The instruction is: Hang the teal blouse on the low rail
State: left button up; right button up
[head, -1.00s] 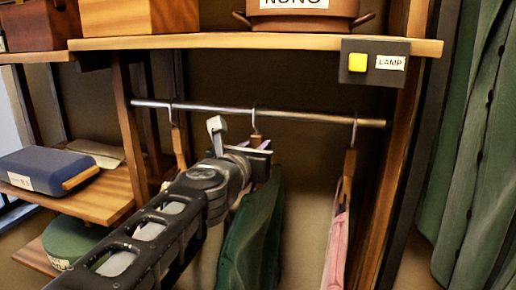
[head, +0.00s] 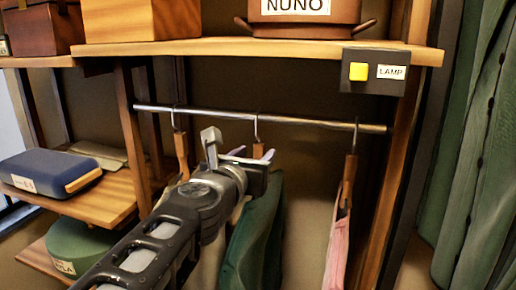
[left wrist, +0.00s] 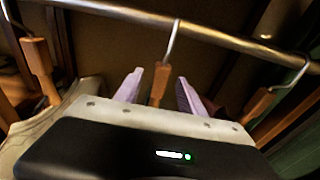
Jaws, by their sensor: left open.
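The teal blouse (head: 257,235), dark green in the head view, hangs below the low rail (head: 300,121) on the middle hanger (head: 258,150). That hanger's metal hook is over the rail. My left gripper (head: 252,154) is open at the hanger's wooden neck, below the rail. In the left wrist view, its two lilac fingers (left wrist: 158,88) stand apart, one on each side of the hanger's wooden neck (left wrist: 160,84), with gaps visible. The blouse is hidden behind the gripper body there. My right gripper is not in view.
A pink garment (head: 336,250) hangs to the right and a beige garment (left wrist: 65,115) to the left. A shelf (head: 230,43) with boxes, a pot (head: 305,22) and a lamp switch (head: 375,72) is above. A blue case (head: 48,172) sits left.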

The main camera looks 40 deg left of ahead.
pick_arm(q)
jog(key=p+v, duration=0.2)
jog(key=v, duration=0.2)
jog(key=shift+s+r, duration=0.1)
jog(key=shift+r, duration=0.1)
jog(key=shift+s+d+f, duration=0.1)
jog(key=shift+s+d, duration=0.05)
jog(key=shift+s, duration=0.25)
jog(key=shift+f, duration=0.1)
